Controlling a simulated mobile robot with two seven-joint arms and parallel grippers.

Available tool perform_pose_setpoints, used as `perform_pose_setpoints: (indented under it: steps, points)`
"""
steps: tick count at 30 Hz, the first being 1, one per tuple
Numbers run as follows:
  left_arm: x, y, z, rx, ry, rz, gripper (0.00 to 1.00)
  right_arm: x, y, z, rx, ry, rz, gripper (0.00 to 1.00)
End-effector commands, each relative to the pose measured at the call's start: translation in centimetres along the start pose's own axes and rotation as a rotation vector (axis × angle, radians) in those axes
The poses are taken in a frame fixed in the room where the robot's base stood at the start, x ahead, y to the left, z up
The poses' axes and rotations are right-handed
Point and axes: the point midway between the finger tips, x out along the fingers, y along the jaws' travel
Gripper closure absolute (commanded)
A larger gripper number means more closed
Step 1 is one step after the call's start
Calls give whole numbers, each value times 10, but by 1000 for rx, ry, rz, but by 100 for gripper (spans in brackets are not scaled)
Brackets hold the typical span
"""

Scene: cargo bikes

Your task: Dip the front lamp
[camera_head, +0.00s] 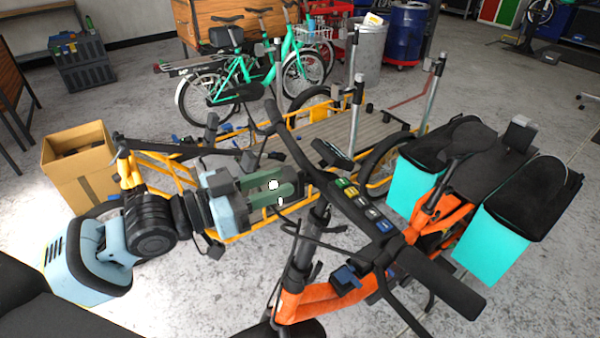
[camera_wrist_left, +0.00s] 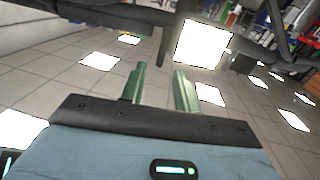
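The orange cargo bike (camera_head: 330,298) stands in front of me, with its black handlebar (camera_head: 440,283) crossing the middle of the head view. A row of small coloured buttons (camera_head: 358,203) and a dark display (camera_head: 332,152) sit on the bar. I cannot make out the front lamp for certain. My left gripper (camera_head: 272,189) is just left of the handlebar and stem. In the left wrist view its two green fingers (camera_wrist_left: 159,84) stand apart with nothing between them. A dark bar (camera_wrist_left: 110,14) crosses the top of that view. My right gripper is not in view.
Turquoise panniers (camera_head: 490,232) hang at the orange bike's rear. A yellow cargo bike with a slatted deck (camera_head: 335,138) stands close behind my left gripper. A cardboard box (camera_head: 78,170) is at the left. Bright ceiling panels (camera_wrist_left: 203,43) show in the wrist view.

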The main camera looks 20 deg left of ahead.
Motion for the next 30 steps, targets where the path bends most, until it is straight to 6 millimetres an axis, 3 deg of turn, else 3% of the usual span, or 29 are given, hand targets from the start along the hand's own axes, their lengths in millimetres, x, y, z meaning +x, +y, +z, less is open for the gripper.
perform_pose_setpoints:
  steps: [12,24,30]
  points:
    - [50,0,-3,2,5,1,69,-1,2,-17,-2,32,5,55]
    - [56,0,-1,1,1,1,69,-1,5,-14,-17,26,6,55]
    - [55,0,-1,1,1,1,95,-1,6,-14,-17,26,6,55]
